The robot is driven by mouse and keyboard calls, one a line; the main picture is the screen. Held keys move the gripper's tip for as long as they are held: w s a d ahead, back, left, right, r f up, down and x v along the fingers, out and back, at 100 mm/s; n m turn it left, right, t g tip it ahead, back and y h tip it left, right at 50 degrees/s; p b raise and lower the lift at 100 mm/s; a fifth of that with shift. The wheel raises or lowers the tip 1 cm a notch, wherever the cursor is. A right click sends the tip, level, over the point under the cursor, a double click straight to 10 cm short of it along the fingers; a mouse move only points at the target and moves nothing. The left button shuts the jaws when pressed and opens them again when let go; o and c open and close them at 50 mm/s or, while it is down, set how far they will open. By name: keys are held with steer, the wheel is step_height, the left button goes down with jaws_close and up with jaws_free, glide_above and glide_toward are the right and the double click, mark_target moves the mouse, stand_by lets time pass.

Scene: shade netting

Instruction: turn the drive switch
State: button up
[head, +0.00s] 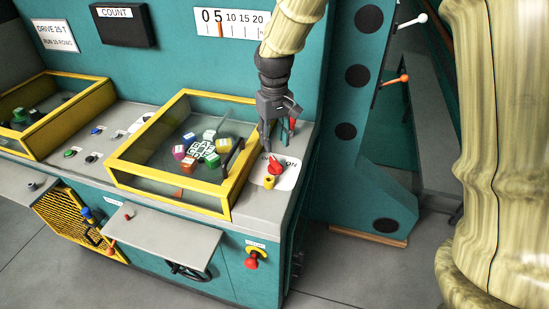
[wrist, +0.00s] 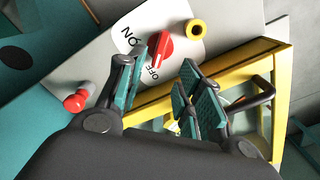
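The drive switch is a red knob (head: 276,166) on a white plate (head: 287,177) at the right end of the console top. In the wrist view the red knob (wrist: 160,48) sits on its plate (wrist: 127,32), marked ON and OFF. Which mark the knob points to is hard to tell. My gripper (head: 275,143) is above and just behind the switch, pointing down. In the wrist view my gripper (wrist: 163,64) has its fingers apart with nothing held. The left finger partly covers the knob's edge; contact cannot be told.
A yellow cylinder (head: 268,182) stands close beside the switch. A yellow-framed glass case (head: 224,199) with a black handle (head: 232,155) is just left of my gripper. A red-capped post (wrist: 77,102) is on the other side. Open floor (head: 345,265) lies in front at right.

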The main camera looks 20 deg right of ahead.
mark_target(275, 160)
steer(key=shift+d+f+p, duration=0.1)
steer(key=shift+f+p, duration=0.85)
steer(key=shift+f, duration=3.2)
jaws_close()
